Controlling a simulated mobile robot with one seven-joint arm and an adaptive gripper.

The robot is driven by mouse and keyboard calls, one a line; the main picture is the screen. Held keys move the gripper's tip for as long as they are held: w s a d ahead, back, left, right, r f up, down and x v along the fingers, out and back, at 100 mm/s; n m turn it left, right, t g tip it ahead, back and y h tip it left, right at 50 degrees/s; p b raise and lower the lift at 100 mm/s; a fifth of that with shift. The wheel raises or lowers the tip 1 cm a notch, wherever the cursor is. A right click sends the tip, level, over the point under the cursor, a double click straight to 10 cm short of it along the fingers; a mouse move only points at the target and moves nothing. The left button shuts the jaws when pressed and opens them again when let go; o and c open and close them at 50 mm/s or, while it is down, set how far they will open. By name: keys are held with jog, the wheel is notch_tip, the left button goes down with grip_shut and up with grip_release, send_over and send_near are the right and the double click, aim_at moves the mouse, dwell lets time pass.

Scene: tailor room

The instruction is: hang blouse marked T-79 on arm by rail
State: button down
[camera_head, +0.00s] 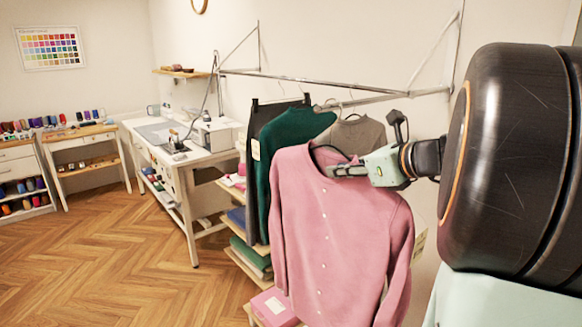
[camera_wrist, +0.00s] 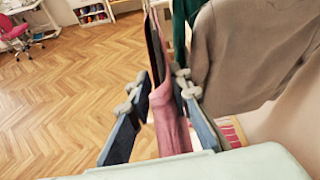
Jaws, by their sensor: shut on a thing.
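A pink buttoned blouse (camera_head: 325,235) hangs upright in front of the garment rail (camera_head: 285,78). My gripper (camera_head: 348,170) is shut at the blouse's neckline, where a dark hanger part shows. In the wrist view, the pink cloth (camera_wrist: 168,115) hangs between the two fingers of my gripper (camera_wrist: 158,92). I see no readable T-79 mark on the blouse. The rail runs along the wall, with metal brackets at its ends. The blouse is apart from the rail, lower and nearer to me.
A dark garment with a white tag, a green top (camera_head: 290,140) and a grey-brown garment (camera_head: 362,137) hang on the rail behind the blouse. Shelves of folded cloth and a pink box (camera_head: 274,306) stand below. A sewing table (camera_head: 185,157) is to the left; the wooden floor there is clear.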

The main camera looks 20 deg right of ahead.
jog(key=c, duration=1.7)
grip_release()
